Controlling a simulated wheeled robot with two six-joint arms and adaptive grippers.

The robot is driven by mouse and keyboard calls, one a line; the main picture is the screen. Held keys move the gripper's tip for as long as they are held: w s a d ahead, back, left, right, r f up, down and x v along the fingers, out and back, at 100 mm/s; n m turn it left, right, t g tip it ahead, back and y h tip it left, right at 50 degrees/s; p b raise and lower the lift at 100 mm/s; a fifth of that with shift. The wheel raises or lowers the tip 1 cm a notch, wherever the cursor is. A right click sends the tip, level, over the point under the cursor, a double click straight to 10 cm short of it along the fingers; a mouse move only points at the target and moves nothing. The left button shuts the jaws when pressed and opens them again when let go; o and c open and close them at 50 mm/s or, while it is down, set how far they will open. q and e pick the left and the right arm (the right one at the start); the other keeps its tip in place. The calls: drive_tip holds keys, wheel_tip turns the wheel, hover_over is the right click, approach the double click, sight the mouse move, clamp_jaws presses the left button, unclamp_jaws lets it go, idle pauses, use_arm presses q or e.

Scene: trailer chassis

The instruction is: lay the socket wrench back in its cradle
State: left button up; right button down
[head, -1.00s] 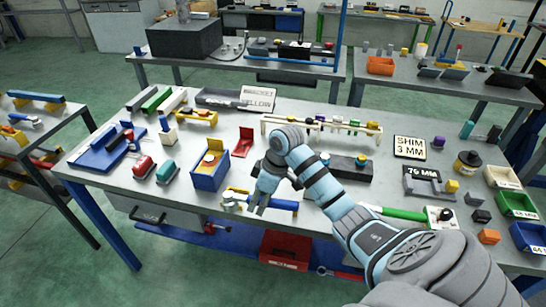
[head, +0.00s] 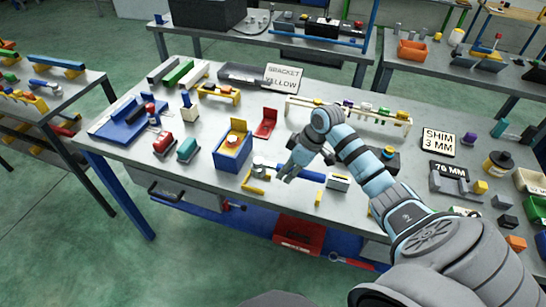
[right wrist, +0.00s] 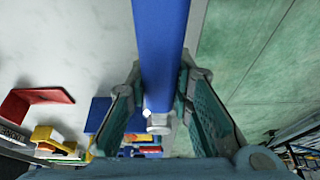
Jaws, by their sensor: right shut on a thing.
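The socket wrench (head: 313,176) has a blue handle and a grey end at its left. My right gripper (head: 288,174) is shut on its handle over the front part of the bench. In the right wrist view the blue handle (right wrist: 160,50) runs between the two fingers (right wrist: 160,105), with a silver end (right wrist: 158,123) near the palm. The cradle shows as yellow supports, one at the left (head: 253,188) and one at the right (head: 319,197). The wrench appears slightly above or behind them; I cannot tell whether they touch. My left gripper is out of view.
A blue box with a yellow part (head: 231,158) stands left of the gripper. A red bracket (head: 266,123) lies behind it. A small pale block with a dark top (head: 338,182) is near the wrench's right end. A long cream rack (head: 390,117) stands farther back.

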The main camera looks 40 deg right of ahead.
drive_tip(key=shift+s+f+t+b, duration=0.25)
drive_tip(key=shift+s+b, duration=0.1)
drive_tip(key=shift+s, duration=0.25)
drive_tip(key=shift+s+f+t+b, duration=0.2)
drive_tip(key=shift+s+b, duration=0.1)
drive_tip(key=shift+s, duration=0.3)
drive_tip(key=shift+s+a+f+b, duration=0.15)
drive_tip(key=shift+f+b, duration=0.4)
drive_tip(key=shift+f, duration=0.3)
drive_tip(key=shift+g, duration=0.25)
drive_tip(key=w+f, duration=0.3)
drive_tip(key=shift+w+a+f+b, duration=0.1)
drive_tip(key=shift+w+b, duration=0.1)
drive_tip(key=shift+b, duration=0.15)
drive_tip(key=shift+s, duration=0.15)
drive_tip(key=shift+s+r, duration=0.25)
drive_tip(key=shift+s+d, duration=0.15)
drive_tip(key=shift+d, duration=0.05)
drive_tip(key=shift+a, duration=0.15)
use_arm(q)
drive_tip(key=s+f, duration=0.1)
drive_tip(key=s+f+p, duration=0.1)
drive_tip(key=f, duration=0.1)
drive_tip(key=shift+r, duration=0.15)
